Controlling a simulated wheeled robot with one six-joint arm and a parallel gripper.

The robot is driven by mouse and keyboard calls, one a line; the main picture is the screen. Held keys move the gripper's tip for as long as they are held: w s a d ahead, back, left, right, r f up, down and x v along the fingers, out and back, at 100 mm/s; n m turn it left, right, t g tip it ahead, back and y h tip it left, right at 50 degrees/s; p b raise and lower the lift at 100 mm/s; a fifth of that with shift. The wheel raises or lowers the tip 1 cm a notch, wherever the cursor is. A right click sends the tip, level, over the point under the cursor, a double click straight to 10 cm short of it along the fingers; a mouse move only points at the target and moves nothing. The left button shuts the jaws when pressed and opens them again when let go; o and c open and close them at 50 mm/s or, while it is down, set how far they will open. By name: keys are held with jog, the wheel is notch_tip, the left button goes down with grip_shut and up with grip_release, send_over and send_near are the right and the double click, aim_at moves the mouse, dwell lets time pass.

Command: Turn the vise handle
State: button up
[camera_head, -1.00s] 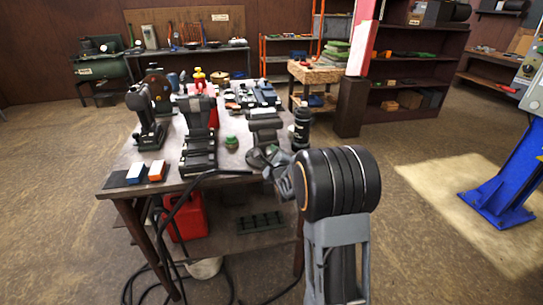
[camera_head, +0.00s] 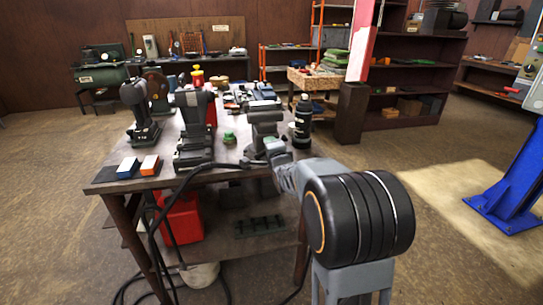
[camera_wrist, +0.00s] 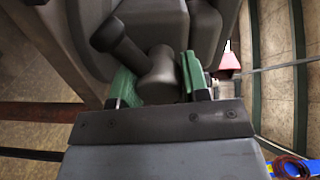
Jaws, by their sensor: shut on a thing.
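The grey vise (camera_head: 265,122) stands at the right front edge of the workbench (camera_head: 110,186). In the wrist view, the dark vise body (camera_wrist: 205,28) fills the top. The vise handle (camera_wrist: 158,76) is a dark grey bar with a thick rounded end, tilted up to the left. My gripper (camera_wrist: 157,82) has green finger pads, one on each side of the handle's thick end, and is shut on it. In the head view, my gripper (camera_head: 274,150) is at the front of the vise, and the handle is too small there to make out clearly.
A black bottle (camera_head: 302,122) stands close to the right of the vise. A small green object (camera_head: 229,138) sits to its left, beside another dark machine (camera_head: 193,130). A black cable (camera_head: 158,225) hangs over the bench's front edge.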

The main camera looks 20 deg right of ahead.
jog(key=n+b, duration=0.6)
jog(key=shift+f+h, duration=0.25)
jog(key=shift+h, duration=0.05)
jog(key=n+b, duration=0.2)
jog(key=shift+n+g+b, duration=0.3)
jog(key=shift+n+b, duration=0.05)
jog(key=shift+n, duration=0.05)
jog(key=shift+r+n+b, duration=0.1)
jog(key=shift+n+b, duration=0.7)
jog(key=shift+r, duration=0.1)
jog(key=o, duration=0.9)
jog(key=shift+s, duration=0.1)
jog(key=v, duration=1.3)
jog(key=shift+s+a+p, duration=0.15)
jog(key=shift+s+p, duration=0.15)
